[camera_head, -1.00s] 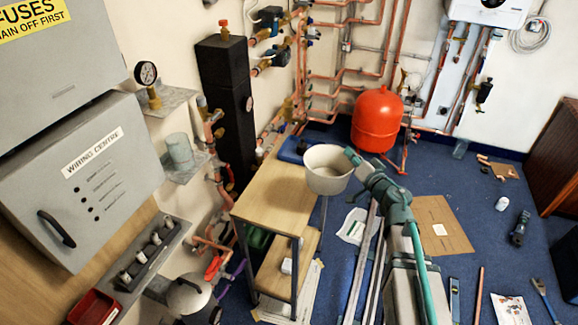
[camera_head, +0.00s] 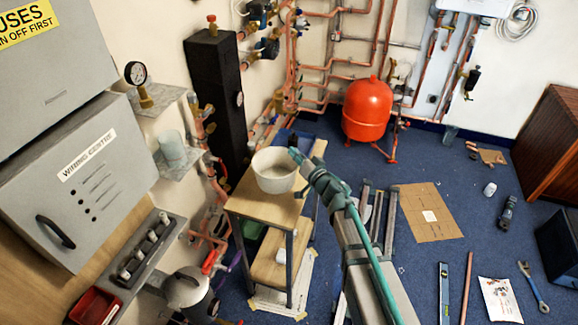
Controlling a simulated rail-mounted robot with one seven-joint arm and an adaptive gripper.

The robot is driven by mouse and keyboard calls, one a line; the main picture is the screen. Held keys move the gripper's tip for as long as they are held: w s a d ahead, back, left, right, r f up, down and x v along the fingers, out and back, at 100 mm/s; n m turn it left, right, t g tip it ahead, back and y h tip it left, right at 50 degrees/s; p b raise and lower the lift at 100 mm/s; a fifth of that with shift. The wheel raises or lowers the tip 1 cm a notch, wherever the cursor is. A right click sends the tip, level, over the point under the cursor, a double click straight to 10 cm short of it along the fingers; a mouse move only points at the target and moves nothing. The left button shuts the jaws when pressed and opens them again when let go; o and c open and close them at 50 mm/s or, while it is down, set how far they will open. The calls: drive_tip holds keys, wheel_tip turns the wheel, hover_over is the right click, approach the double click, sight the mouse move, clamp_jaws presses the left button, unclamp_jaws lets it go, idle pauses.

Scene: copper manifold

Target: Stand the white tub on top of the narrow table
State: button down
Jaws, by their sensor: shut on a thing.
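The white tub (camera_head: 274,176) is upright over the top of the narrow table (camera_head: 259,208), near its right-hand side. I cannot tell whether its base touches the wooden top or hangs slightly above it. My gripper (camera_head: 297,158) is shut on the tub's right rim, with my arm reaching in from the lower right. The part of the rim between the fingers is hidden. The table has a pale wooden top, dark metal legs and a lower shelf (camera_head: 270,262).
A tall black column (camera_head: 215,95) and copper pipes stand behind the table. The wiring centre box (camera_head: 85,180) and a shelf with a pale cup (camera_head: 172,148) are at the left. A red vessel (camera_head: 367,110) stands behind on the blue floor. The table top's front part is bare.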

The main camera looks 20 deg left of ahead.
sight(288, 164)
drive_tip(key=shift+a+f, duration=1.05)
drive_tip(key=shift+f, duration=0.2)
drive_tip(key=shift+a+f, duration=0.1)
drive_tip(key=shift+f, duration=1.55)
drive_tip(key=shift+f, duration=0.2)
drive_tip(key=c, duration=1.3)
unclamp_jaws()
drive_tip(key=shift+r, duration=0.15)
